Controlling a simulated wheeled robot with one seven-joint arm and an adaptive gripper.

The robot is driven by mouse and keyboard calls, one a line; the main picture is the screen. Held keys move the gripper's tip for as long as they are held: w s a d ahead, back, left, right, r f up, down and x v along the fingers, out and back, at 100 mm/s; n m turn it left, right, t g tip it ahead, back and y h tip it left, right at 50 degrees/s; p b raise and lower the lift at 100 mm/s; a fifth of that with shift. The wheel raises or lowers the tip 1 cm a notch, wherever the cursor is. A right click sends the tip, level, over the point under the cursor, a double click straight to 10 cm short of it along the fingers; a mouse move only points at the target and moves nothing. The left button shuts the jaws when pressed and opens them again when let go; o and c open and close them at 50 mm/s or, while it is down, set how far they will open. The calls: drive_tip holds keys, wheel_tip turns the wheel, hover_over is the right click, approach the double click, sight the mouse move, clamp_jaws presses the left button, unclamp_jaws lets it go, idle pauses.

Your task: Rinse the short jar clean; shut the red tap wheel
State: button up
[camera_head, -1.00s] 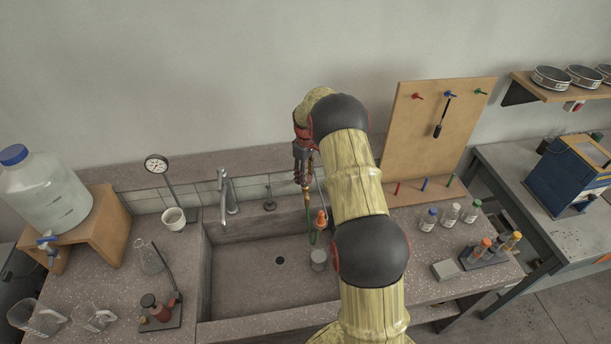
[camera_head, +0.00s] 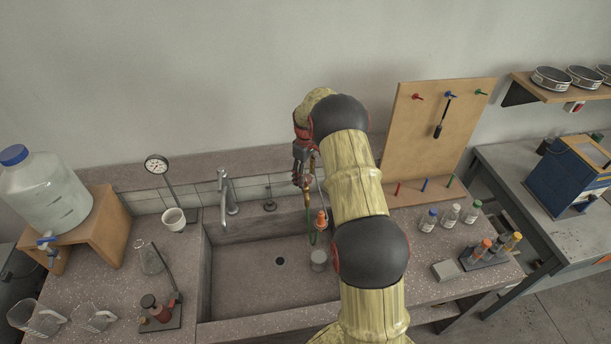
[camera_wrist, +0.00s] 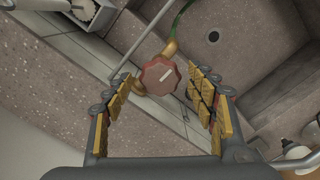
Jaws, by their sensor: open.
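Whether the fingertips are level with the wheel is unclear. In the head view my gripper (camera_head: 301,178) is above the sink's back right corner and hides most of the tap. A short greyish jar (camera_head: 319,260) stands in the right part of the sink (camera_head: 250,290), below an orange piece (camera_head: 321,219) and a green hose (camera_head: 309,225).
A grey swan-neck faucet (camera_head: 226,195) stands behind the sink, left of my gripper. A wooden pegboard (camera_head: 430,135) rises to the right. Several bottles (camera_head: 449,214) stand on the right bench. A dial stand (camera_head: 165,180) and white cup (camera_head: 174,219) are left.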

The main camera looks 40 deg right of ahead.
wheel_tip(320, 180, up, 12)
idle(0.6)
idle(0.5)
drive_tip(key=m, duration=0.4)
hover_over(307, 183)
drive_tip(key=s+a, duration=0.2)
drive_tip(key=s, duration=0.1)
wheel_tip(307, 183, down, 3)
drive_tip(key=s+a+r+t+b, duration=0.2)
drive_tip(key=s+a+r+b, duration=0.1)
drive_tip(key=s+a, duration=0.6)
drive_tip(key=s+a+r+t+b, duration=0.1)
drive_tip(key=s+a+r+b, duration=0.2)
drive_tip(key=s+a+r, duration=0.3)
drive_tip(key=s+a+r+t+b, duration=0.2)
drive_tip(key=s+a+r+b, duration=0.2)
drive_tip(key=s+a, duration=0.9)
drive_tip(key=shift+s+r+t, duration=0.25)
drive_tip(key=shift+s+t, duration=0.05)
drive_tip(key=shift+s, duration=1.25)
